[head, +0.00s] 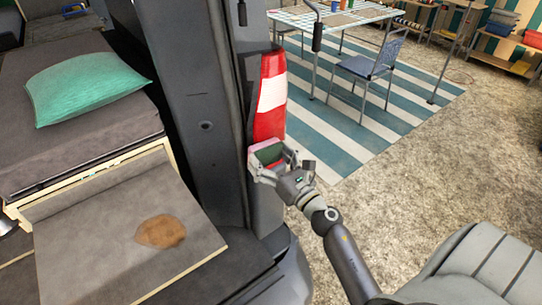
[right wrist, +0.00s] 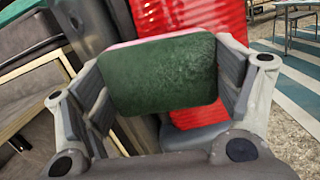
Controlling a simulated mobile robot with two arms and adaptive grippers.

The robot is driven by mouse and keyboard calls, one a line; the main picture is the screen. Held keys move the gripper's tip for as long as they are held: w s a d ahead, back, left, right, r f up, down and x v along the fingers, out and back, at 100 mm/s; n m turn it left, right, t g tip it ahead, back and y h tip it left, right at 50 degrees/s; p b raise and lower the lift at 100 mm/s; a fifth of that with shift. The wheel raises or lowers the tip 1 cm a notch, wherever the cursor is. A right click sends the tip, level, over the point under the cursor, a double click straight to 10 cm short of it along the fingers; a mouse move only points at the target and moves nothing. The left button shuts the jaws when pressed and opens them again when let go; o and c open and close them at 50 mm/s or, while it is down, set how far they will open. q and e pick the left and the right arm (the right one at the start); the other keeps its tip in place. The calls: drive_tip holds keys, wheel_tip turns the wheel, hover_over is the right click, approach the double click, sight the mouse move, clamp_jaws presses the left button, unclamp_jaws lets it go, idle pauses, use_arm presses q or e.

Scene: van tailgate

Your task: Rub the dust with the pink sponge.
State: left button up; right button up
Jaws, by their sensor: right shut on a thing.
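A brown patch of dust (head: 161,231) lies on the grey tailgate board (head: 85,255) at the lower left of the head view. My right gripper (head: 268,157) is shut on the sponge (head: 270,154), in front of the van's red and white tail light and to the right of the dust, apart from it. In the right wrist view the sponge (right wrist: 158,75) shows a dark green face with a thin pink edge on top, between the two fingers. My left gripper is not in view.
The van's dark pillar with the tail light (head: 270,95) stands between the board and the open ground. A green pillow (head: 85,86) lies on the grey mattress. A blue chair (head: 370,70) and a table stand on a striped mat behind.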

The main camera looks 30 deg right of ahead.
drive_tip(key=shift+s+f, duration=0.15)
drive_tip(key=shift+s, duration=0.6)
drive_tip(key=shift+s+d+b, duration=0.15)
drive_tip(key=shift+s+b, duration=0.15)
drive_tip(key=shift+s, duration=0.8)
drive_tip(key=shift+s+d+b, duration=0.15)
drive_tip(key=shift+s+b, duration=0.1)
drive_tip(key=shift+s, duration=0.8)
drive_tip(key=s+b, duration=0.1)
drive_tip(key=s, duration=0.2)
drive_tip(key=shift+d, duration=0.15)
